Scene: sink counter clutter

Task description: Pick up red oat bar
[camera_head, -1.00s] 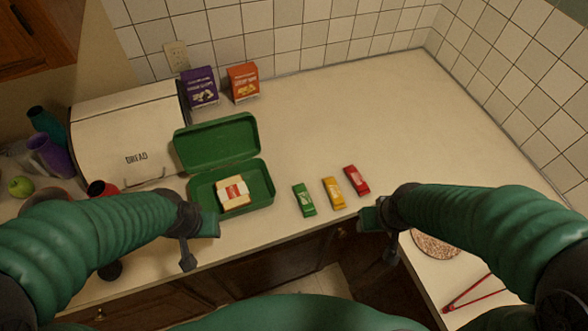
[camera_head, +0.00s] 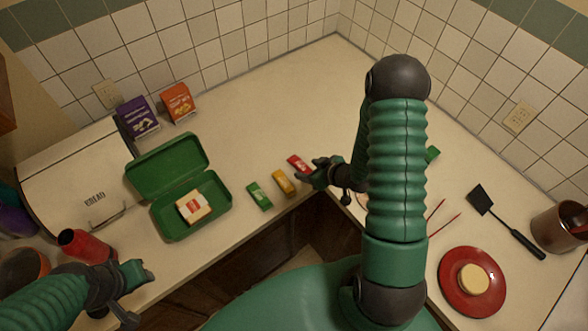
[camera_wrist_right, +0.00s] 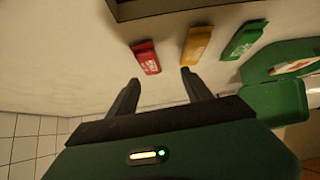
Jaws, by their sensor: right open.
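The red oat bar (camera_head: 298,164) lies on the counter at the right end of a row of three bars, and it also shows in the right wrist view (camera_wrist_right: 147,57). Beside it are a yellow bar (camera_head: 283,184) and a green bar (camera_head: 259,196). My right gripper (camera_head: 308,175) is open and close to the red bar in the head view. In the right wrist view its two fingers (camera_wrist_right: 163,92) point toward the red and yellow bars, with nothing between them. My left gripper (camera_head: 146,277) is at the counter's front left; its jaws are too small to judge.
An open green lunchbox (camera_head: 223,207) holding a packaged item (camera_head: 193,207) stands left of the bars. A red bottle (camera_head: 80,244) is near my left gripper. A red plate (camera_head: 445,285) and a black spatula (camera_head: 505,222) lie at right. The counter behind the bars is clear.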

